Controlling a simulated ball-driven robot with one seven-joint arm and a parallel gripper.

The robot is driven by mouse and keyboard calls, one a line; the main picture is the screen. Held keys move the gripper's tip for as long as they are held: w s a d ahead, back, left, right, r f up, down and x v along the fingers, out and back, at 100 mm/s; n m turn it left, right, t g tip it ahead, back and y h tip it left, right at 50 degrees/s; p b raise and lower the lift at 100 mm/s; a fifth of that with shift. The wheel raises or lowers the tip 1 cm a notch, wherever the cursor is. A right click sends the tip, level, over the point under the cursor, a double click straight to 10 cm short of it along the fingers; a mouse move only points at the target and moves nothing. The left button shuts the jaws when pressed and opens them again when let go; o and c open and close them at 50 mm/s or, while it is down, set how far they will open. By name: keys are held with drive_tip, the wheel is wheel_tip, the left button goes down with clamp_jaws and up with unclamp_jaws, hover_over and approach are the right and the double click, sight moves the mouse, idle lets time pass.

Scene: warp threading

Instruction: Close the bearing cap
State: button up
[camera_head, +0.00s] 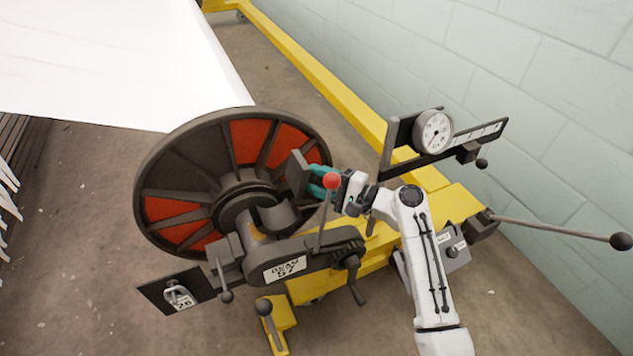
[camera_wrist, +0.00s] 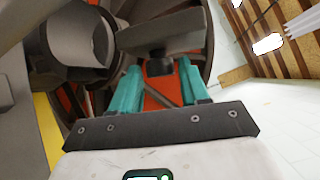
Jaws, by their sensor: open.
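The bearing cap (camera_head: 297,174) is a dark grey block standing raised beside the beam's shaft end, at the right edge of the big wheel. The open bearing and shaft end (camera_head: 275,217) lie below left of it. In the wrist view the cap (camera_wrist: 165,32) crosses the top, with a short dark knob (camera_wrist: 160,66) under it. My gripper (camera_head: 314,179) has teal fingers and is at the cap's right side. In the wrist view my gripper (camera_wrist: 158,76) is open, with the knob between its fingertips. I cannot tell whether they touch it.
The spoked beam wheel (camera_head: 180,165) with red panels stands behind. A red-knobbed lever (camera_head: 331,182) rises close to my gripper. A dial gauge (camera_head: 434,132) on a black bar is at the right. A long rod (camera_head: 560,228) sticks out at the far right.

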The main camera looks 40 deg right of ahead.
drive_tip(key=shift+w+a, duration=0.2)
drive_tip(key=shift+w, duration=0.15)
drive_tip(key=shift+c, duration=0.2)
clamp_jaws()
